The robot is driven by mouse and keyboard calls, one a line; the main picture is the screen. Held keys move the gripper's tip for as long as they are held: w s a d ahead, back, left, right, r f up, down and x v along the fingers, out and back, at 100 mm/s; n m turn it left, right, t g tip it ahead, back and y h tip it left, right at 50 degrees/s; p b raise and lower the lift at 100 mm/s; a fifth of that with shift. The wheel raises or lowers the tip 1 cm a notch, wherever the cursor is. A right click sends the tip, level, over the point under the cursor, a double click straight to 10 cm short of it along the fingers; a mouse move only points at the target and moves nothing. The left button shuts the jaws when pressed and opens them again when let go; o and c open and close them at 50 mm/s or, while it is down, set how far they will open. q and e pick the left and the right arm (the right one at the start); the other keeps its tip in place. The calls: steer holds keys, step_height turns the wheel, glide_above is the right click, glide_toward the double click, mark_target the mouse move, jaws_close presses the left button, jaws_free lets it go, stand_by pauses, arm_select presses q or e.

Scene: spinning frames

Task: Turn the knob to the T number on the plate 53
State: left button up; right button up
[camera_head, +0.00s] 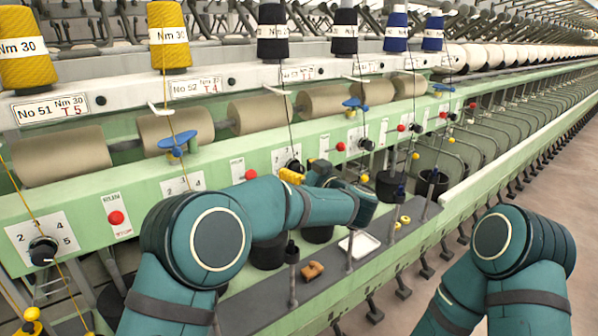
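The third number plate (297,73) along the white rail comes after plates No 51 and No 52; its writing is too small to read. Below it on the green panel is a white dial plate (282,155) with a black knob (293,165); its pointer and most numbers cannot be made out. My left gripper (308,174) is at the knob's lower right, beside a small yellow part (291,176). My forearm hides part of this area. I cannot tell whether the gripper touches the knob or is open. My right gripper is out of view; only its arm shows at lower right.
Plates No 51 T 5 (50,108) and No 52 T 4 (195,87) are readable. Red stop buttons (116,218) and other knobs (43,250) line the panel. A white tray (359,244) and brown piece (312,271) lie on the grey ledge. Threads hang in front.

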arm_select(q)
jaws_close()
